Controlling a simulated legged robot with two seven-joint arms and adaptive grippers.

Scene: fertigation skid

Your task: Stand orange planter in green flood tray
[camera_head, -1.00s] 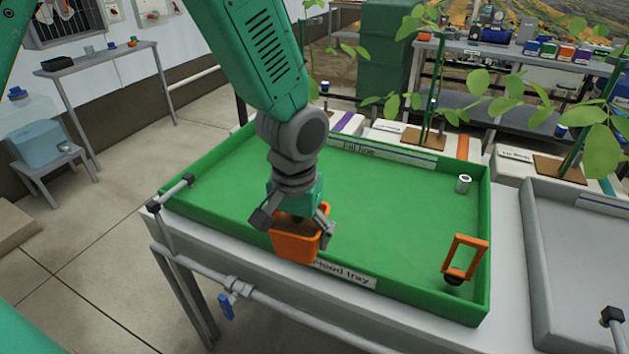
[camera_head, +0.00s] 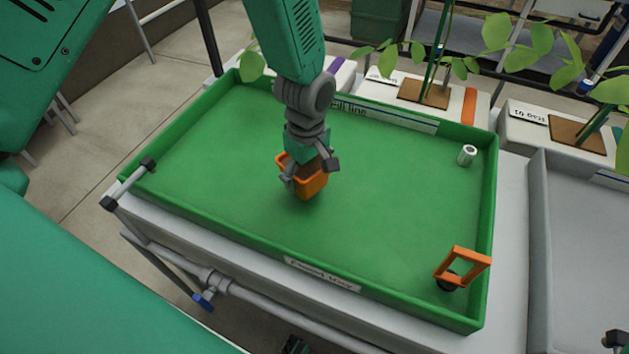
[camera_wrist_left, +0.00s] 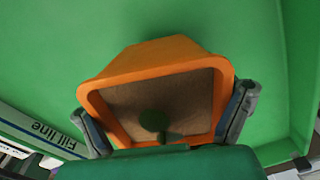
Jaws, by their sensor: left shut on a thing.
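The orange planter (camera_head: 311,184) is a tapered square pot with brown fill, seen from above in the left wrist view (camera_wrist_left: 160,62). My left gripper (camera_head: 309,171) is shut on it, with one finger on each side of its rim. The planter is over the middle-left of the green flood tray (camera_head: 390,215), inside its walls. It looks close to upright, slightly tilted. I cannot tell whether its base touches the tray floor.
An orange frame-shaped handle (camera_head: 463,266) on a dark base is in the tray's front right corner. A small grey cylinder (camera_head: 467,155) stands at the back right. A grey tray (camera_head: 590,240) lies to the right. White planter boxes (camera_head: 400,90) with plants line the back.

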